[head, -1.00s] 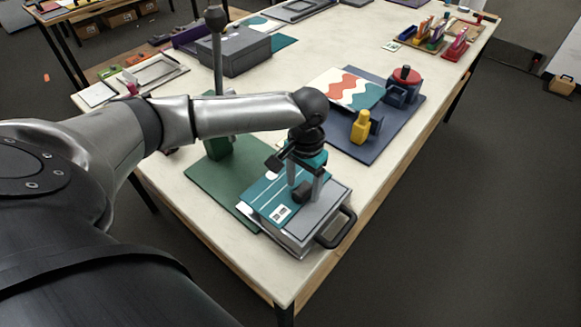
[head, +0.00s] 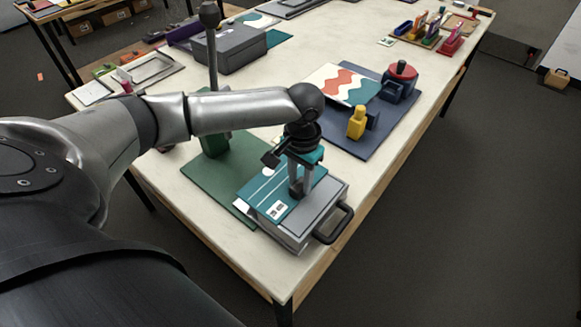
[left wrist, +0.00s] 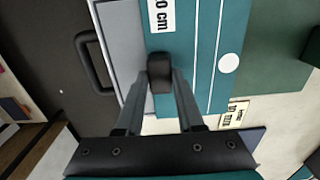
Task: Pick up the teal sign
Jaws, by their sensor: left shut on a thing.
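The teal sign (head: 262,192) is a flat teal board with thin white lines, a white dot and a white label. It lies on top of a grey case (head: 318,208) near the table's front corner; it also shows in the left wrist view (left wrist: 205,45). My left gripper (head: 297,190) points down over the sign's edge beside the grey lid. In the left wrist view its fingers (left wrist: 160,85) are closed on a small black knob (left wrist: 160,72) at that edge. I cannot see clear space under the sign. My right gripper is not in view.
The case's black handle (head: 336,222) sticks out at right. A green mat (head: 205,180) with a post stands at left. Behind is a dark blue mat (head: 372,145) with a yellow piece (head: 357,123) and a red-topped blue piece (head: 401,80). Bare table lies between the mats.

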